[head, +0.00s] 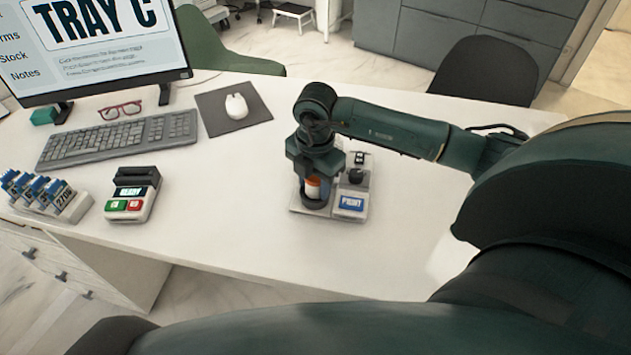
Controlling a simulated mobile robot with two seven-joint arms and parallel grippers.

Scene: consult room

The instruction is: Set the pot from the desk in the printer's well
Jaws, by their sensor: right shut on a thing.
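The printer (350,204) is a pale, low unit on the desk with a blue PRINT button at its front right. My right gripper (315,190) points down over the left part of the printer, shut on the pot (313,186). My left gripper is not in view.
On the white desk (230,200) stand a card reader (132,194) with green and red buttons, a rack (50,196) of blue-topped items, a keyboard (118,140), red glasses (121,109), a mouse (236,106) and a monitor (100,45) reading TRAY C. The desk is clear left of the printer.

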